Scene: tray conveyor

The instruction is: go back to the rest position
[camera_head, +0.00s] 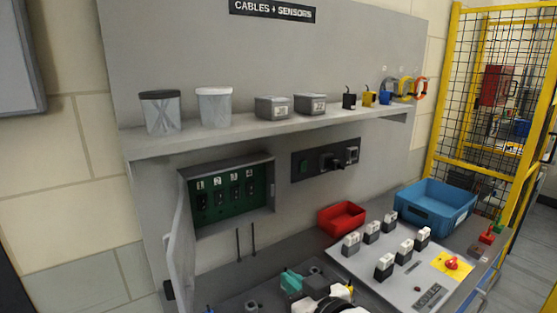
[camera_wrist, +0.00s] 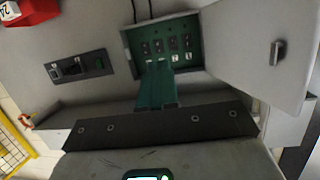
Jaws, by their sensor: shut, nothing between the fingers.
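My gripper (camera_head: 291,281) shows at the bottom middle of the head view, low in front of the wall panel and bench. Its teal fingers are together. In the wrist view my gripper (camera_wrist: 160,68) points towards the open wall box (camera_wrist: 128,45), with its fingers shut and nothing seen between them. The fingers overlap the lower part of the box's green panel in that picture. Whether they touch anything cannot be told, but they look apart from the panel in the head view.
The wall box's door (camera_head: 181,240) stands open at left. A shelf (camera_head: 240,133) with bins and small parts runs above. A red bin (camera_head: 341,218), a blue bin (camera_head: 436,204) and a switch board (camera_head: 400,262) are at right. A yellow fence (camera_head: 445,100) stands beyond.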

